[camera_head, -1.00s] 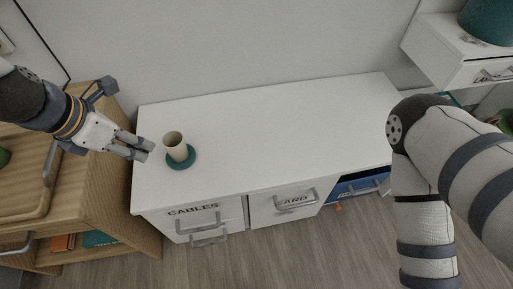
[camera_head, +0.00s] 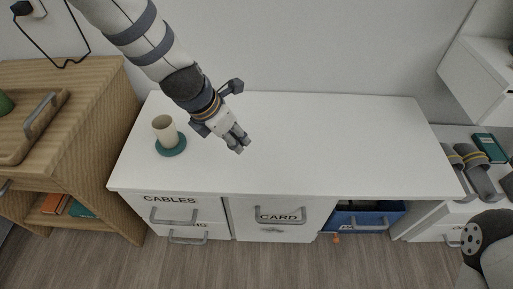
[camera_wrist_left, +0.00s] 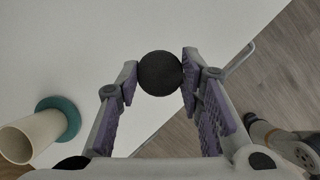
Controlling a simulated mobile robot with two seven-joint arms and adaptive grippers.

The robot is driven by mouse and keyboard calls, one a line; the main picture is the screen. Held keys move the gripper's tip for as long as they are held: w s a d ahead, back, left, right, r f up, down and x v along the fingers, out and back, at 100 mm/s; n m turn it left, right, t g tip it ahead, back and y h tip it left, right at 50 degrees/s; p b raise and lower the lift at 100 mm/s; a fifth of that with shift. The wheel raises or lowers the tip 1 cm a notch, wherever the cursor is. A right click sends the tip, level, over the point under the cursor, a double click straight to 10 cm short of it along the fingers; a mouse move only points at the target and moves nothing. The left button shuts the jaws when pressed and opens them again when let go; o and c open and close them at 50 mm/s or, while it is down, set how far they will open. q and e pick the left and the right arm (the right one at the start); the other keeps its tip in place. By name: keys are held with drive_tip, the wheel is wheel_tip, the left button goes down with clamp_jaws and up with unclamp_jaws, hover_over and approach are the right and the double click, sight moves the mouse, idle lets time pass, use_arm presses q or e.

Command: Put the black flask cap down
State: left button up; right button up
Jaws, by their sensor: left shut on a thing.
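The black flask cap (camera_wrist_left: 160,73) is a small dark round piece between the fingertips of my left gripper in the left wrist view. My left gripper (camera_head: 239,144) is shut on it, over the middle of the white desk top (camera_head: 330,150). In the head view the cap is hidden or too small to make out. I cannot tell whether the cap touches the desk. My right gripper is not in view; only part of my right arm shows at the lower right corner.
The desk top right of my left gripper is clear. A wooden cabinet (camera_head: 90,95) stands at left, and a white shelf with grey slippers (camera_head: 478,170) at right.

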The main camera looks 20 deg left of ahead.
use_arm(q)
drive_tip(key=b, duration=0.3)
hover_over(255, 149)
drive_tip(key=s, duration=0.2)
drive_tip(key=f, duration=0.7)
drive_tip(key=shift+w+a, duration=0.25)
drive_tip(key=shift+a, duration=0.15)
drive_tip(key=shift+w+f+b, duration=0.1)
drive_tip(key=shift+f+b, duration=0.25)
drive_tip(key=shift+f, duration=1.3)
drive_tip(key=o, duration=0.8)
drive_tip(key=p+v, duration=0.4)
drive_tip(key=v, duration=0.8)
drive_tip(key=shift+r, duration=0.15)
